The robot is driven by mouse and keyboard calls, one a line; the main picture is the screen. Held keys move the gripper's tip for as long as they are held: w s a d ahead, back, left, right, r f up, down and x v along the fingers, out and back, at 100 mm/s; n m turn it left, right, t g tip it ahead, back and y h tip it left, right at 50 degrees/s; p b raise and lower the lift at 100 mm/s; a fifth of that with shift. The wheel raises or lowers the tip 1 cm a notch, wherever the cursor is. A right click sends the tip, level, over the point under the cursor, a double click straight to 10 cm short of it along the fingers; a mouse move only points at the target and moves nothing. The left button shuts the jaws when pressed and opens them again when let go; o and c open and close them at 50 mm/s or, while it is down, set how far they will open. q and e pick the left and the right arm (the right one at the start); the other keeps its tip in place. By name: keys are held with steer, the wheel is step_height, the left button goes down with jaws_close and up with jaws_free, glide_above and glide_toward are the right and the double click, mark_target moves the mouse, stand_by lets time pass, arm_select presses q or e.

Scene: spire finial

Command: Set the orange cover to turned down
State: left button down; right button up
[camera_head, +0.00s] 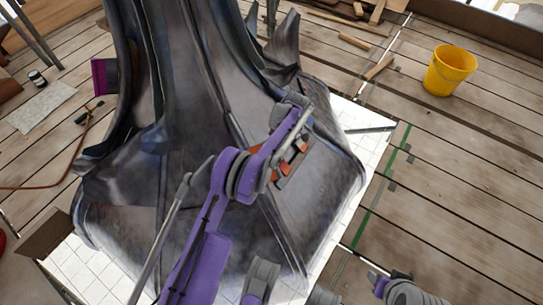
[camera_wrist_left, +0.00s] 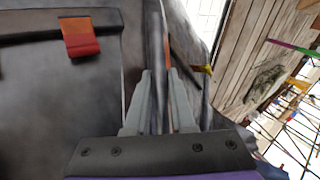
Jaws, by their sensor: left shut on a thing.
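Several small orange pieces (camera_head: 287,167) show on the right face of the dark spire, partly hidden by my left arm; I cannot tell which is the orange cover. In the left wrist view, an orange-red tab (camera_wrist_left: 81,38) hangs from a dark bar to the left of my left gripper (camera_wrist_left: 160,100). The two pale fingers are closed on a thin grey upright piece (camera_wrist_left: 155,45), with an orange strip (camera_wrist_left: 167,60) beside it. I cannot tell whether this is the cover's edge. The head view hides these fingertips. Purple and grey parts of my right arm show at bottom right; its jaws are unclear.
The large dark spire (camera_head: 185,100) stands on a white tiled patch (camera_head: 350,115) on a plank floor. A yellow bucket (camera_head: 449,70) stands at upper right. Loose wood pieces (camera_head: 379,67) lie behind. The planks at right are mostly clear.

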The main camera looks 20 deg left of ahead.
arm_select(q)
steer(key=shift+w+a+f+n+g, duration=0.1)
steer(key=shift+w+f+n+g, duration=0.2)
steer(key=shift+n+g, duration=0.15)
stand_by(0.4)
steer(key=c, duration=0.8)
jaws_free()
steer(key=shift+o, duration=0.2)
step_height(320, 180, up, 10)
steer(key=shift+p, duration=1)
